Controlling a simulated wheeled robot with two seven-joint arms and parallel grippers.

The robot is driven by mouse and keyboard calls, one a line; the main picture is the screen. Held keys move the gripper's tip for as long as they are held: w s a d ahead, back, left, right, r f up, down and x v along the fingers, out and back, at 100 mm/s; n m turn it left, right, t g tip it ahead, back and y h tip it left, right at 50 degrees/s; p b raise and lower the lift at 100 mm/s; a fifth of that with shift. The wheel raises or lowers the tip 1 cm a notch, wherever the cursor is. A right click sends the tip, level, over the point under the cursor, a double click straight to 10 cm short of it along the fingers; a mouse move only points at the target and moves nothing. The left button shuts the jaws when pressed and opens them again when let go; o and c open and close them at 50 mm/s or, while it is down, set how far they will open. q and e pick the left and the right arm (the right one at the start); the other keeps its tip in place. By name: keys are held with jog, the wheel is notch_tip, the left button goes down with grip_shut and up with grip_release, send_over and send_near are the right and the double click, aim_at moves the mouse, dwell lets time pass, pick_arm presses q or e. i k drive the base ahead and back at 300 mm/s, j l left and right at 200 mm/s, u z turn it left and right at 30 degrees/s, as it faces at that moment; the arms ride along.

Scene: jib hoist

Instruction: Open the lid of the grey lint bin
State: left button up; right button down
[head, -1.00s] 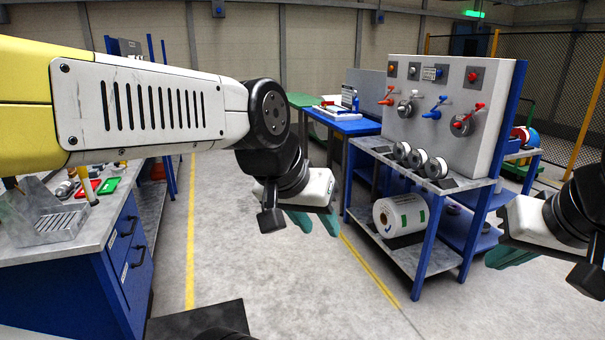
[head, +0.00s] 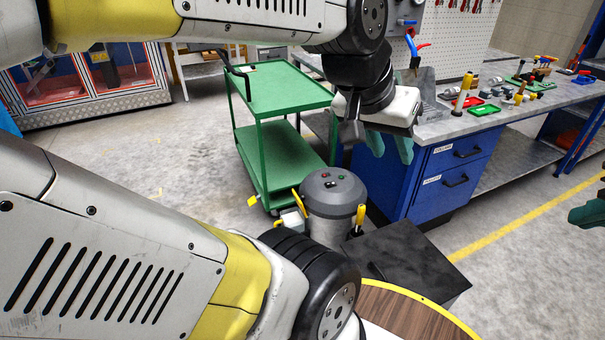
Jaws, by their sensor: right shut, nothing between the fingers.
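The grey lint bin (head: 327,226) is a short upright cylinder on the floor between a green cart and a blue workbench.
The green cart (head: 290,98) stands behind the bin. The blue workbench (head: 430,185) with tools and small trays is to the right. A black box (head: 415,262) and a round wooden top (head: 405,318) are in front. Floor is free at right.

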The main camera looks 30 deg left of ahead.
aim_at(398, 255)
jog(key=i+l+u, duration=0.15)
jog(key=l+u, duration=0.15)
jog(key=u, duration=0.15)
jog(key=i+l+u, duration=0.1)
jog(key=l+u, duration=0.2)
jog(key=u, duration=0.15)
jog(key=l+u, duration=0.7)
jog(key=u, duration=0.25)
jog(key=l+z, duration=0.2)
jog(key=z, duration=0.45)
jog(key=k+j+u, duration=0.15)
jog(key=j, duration=0.25)
